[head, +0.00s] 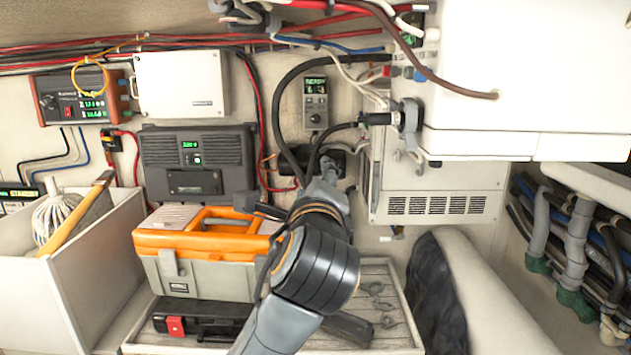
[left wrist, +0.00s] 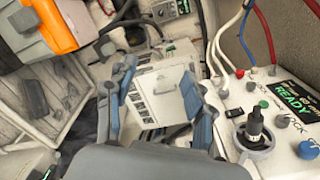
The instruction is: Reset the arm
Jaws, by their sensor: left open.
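My left arm rises from the bottom of the head view, and its gripper (head: 328,172) is partly hidden behind its own links, in front of the wall beside the white cabinet. In the left wrist view the left gripper (left wrist: 158,75) is open, its two fingers well apart. Nothing is held between them. A white vented box (left wrist: 160,95) shows beyond the gap between the fingers. My right gripper is in neither view.
An orange and grey toolbox (head: 200,250) stands left of my arm, above a slatted tray (head: 390,330). A white cabinet (head: 530,75) with cables and a vented lower box (head: 435,205) is at right. A white bin (head: 70,290) with a mop (head: 60,215) stands far left.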

